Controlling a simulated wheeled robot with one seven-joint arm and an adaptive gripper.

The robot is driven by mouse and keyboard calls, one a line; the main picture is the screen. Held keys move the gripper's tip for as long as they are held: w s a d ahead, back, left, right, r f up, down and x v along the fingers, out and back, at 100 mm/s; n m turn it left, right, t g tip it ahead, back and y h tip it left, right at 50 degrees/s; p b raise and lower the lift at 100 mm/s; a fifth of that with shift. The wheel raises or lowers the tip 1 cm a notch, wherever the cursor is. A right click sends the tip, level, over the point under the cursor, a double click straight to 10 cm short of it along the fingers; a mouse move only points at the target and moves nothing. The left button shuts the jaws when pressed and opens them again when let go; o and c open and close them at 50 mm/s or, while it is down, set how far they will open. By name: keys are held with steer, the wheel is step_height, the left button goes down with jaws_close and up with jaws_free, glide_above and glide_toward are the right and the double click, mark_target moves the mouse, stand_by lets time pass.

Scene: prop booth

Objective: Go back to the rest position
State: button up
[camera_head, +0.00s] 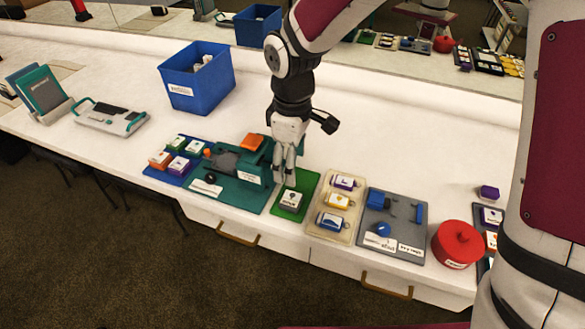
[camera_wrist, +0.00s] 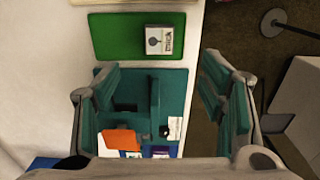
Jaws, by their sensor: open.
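My gripper (camera_head: 287,175) is above the counter, over the left side of the green mat (camera_head: 304,184). In the wrist view my gripper (camera_wrist: 165,85) has its two fingers wide apart, with nothing between them. A small labelled block (camera_head: 290,200) lies on the green mat near its front edge. In the wrist view the block (camera_wrist: 159,40) is beyond the fingertips. A teal device (camera_head: 236,163) on a teal mat (camera_head: 227,195) stands just left of my gripper, with an orange block (camera_head: 251,142) on it.
A blue bin (camera_head: 180,92) stands behind to the left. Several labelled blocks sit on a blue mat at left. Right are a beige tray (camera_head: 318,227), a grey board (camera_head: 410,212) and a red pot (camera_head: 457,244). The rear counter (camera_head: 400,130) is clear.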

steer(key=shift+r, duration=0.1)
stand_by(0.3)
steer(key=s+d+r+m+t+p, duration=0.1)
steer(key=s+d+r+m+t, duration=0.1)
steer(key=s+d+r+m, duration=0.45)
steer(key=s+d+r+m+t+p, duration=0.1)
steer(key=s+d+r+m, duration=0.2)
steer(key=s+d+r, duration=0.6)
steer(key=s+d+r+m+t, duration=0.1)
steer(key=s+d+r+m, duration=0.3)
steer(key=s, duration=0.2)
steer(key=shift+s+d+r+p, duration=0.2)
steer(key=shift+s+r+p, duration=0.05)
steer(key=shift+s+p, duration=0.15)
steer(key=shift+m, duration=0.25)
